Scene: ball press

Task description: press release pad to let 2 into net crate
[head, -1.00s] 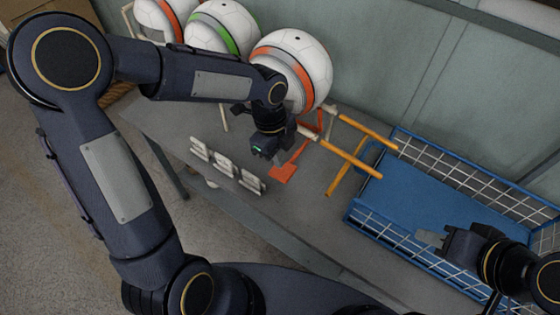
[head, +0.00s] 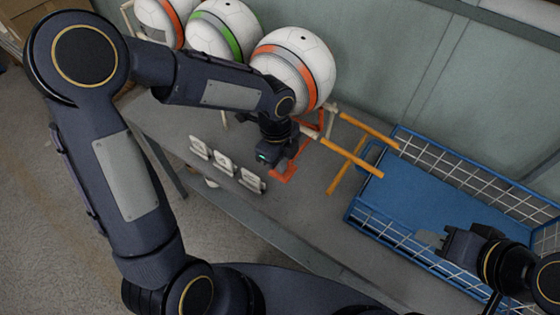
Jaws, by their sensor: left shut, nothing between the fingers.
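An orange-red pad (head: 283,175) lies low on the table in front of the ball rack, joined to an orange-red linkage behind it. My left gripper (head: 275,163) is shut and empty, over the pad's upper left part and hiding some of it; I cannot tell whether it touches. Three white balls stand in a row on the rack: one with an orange band (head: 294,68) at the front, one with a green band (head: 222,32), and another orange-banded one (head: 160,20). The blue net crate (head: 425,205) appears empty. My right gripper (head: 432,239) is at its near edge; its finger gap is unclear.
Yellow rails (head: 351,159) run from the rack toward the crate. Several white counter-like blocks (head: 224,163) stand along the table's (head: 300,222) front. A grey-green wall (head: 400,55) closes the back.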

